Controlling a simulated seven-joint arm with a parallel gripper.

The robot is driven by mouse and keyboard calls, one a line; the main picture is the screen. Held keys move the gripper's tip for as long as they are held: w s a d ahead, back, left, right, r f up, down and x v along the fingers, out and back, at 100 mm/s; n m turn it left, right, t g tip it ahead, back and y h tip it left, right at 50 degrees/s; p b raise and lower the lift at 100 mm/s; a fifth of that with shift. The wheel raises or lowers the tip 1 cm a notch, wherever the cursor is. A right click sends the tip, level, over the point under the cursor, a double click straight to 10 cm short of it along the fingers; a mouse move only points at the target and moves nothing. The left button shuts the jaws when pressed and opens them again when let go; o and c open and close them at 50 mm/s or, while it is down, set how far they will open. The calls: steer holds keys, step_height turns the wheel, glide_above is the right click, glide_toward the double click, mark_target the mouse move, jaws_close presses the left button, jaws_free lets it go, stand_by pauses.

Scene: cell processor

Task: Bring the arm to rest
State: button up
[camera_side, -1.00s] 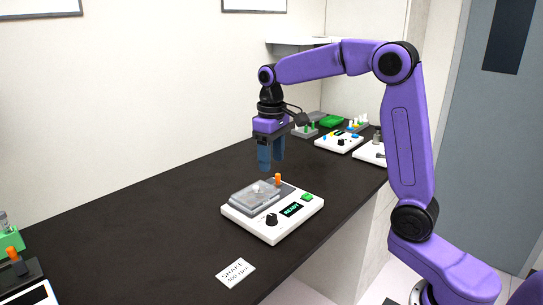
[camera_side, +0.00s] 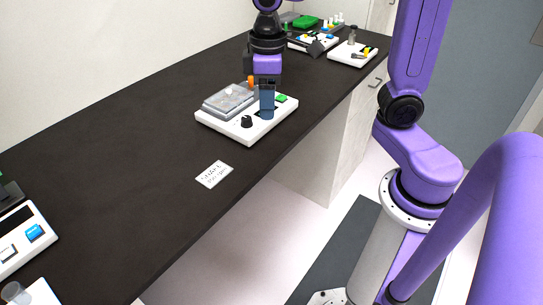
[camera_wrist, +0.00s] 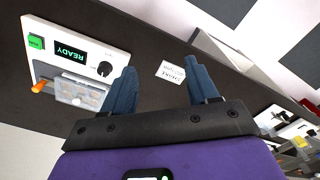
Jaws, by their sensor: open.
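My gripper (camera_side: 267,100) is open and empty, its blue fingers in front of the white shaker device in the side view. In the wrist view, my gripper (camera_wrist: 163,90) shows two blue fingers spread apart with nothing between them. The white shaker device (camera_side: 245,130) sits on the black bench with a clear plate (camera_side: 229,100) on its platform, a black knob and a green button. In the wrist view, the device (camera_wrist: 118,62) has a display reading READY, and an orange lever (camera_wrist: 40,86) shows at its edge.
A white note card (camera_side: 214,174) lies on the black bench (camera_side: 120,180) in front of the device. Other white devices (camera_side: 352,54) stand at the far end. Another device (camera_side: 22,240) is at the near left.

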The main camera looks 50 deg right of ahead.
steer(key=s+d+f+n, duration=0.1)
steer(key=s+f+n, duration=0.1)
steer(key=s, duration=0.6)
steer(key=s+d+f+n, duration=0.1)
steer(key=s+f+n, duration=0.1)
steer(key=s, duration=0.7)
steer(key=shift+s+f+n, duration=0.25)
steer(key=shift+f+n, duration=0.15)
steer(key=shift+n, duration=0.3)
